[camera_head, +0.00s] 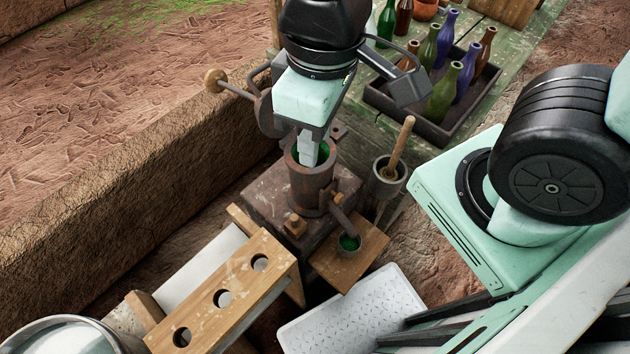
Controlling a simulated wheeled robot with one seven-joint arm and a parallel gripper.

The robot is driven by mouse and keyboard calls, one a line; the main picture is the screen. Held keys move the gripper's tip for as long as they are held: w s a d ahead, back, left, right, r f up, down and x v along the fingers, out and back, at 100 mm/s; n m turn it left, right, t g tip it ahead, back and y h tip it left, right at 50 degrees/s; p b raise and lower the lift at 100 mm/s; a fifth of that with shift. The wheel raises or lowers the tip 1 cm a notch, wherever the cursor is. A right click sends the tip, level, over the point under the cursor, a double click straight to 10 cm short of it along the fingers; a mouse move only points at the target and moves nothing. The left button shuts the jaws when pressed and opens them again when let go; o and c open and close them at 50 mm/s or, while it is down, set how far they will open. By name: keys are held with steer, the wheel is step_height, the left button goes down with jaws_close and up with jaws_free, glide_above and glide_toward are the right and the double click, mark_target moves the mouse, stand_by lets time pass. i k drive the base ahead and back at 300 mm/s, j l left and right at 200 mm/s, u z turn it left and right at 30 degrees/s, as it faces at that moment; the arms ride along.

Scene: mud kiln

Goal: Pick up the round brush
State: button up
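No brush head shows plainly in view. A wooden handle (402,142) stands tilted in a grey cup (388,182) right of centre. Its lower end is hidden in the cup, so I cannot tell whether it is the round brush. My gripper (311,155) points down at the mouth of a rusty cylindrical pot (308,188) with green inside, left of that handle and apart from it. The grey fingers look close together, with their tips partly hidden by the rim. I cannot tell whether they hold anything.
A dark tray (437,131) of bottles sits on the green table (527,42) behind. A spout leads from the pot to a small cup (348,246) with green inside. A wooden rack with holes (240,279) and a pale textured plate (352,312) lie in front. A mud wall (130,205) runs left.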

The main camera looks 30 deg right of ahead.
mark_target(388, 173)
steer(key=k, duration=0.35)
steer(key=k+z, duration=0.1)
steer(key=z, duration=0.3)
steer(key=k+z, duration=0.1)
steer(key=z, duration=0.3)
steer(key=k+l+z, duration=0.1)
steer(key=z, duration=0.3)
steer(key=j+z, duration=0.45)
steer(key=j, duration=0.15)
steer(key=k+j+z, duration=0.15)
steer(key=j+z, duration=0.35)
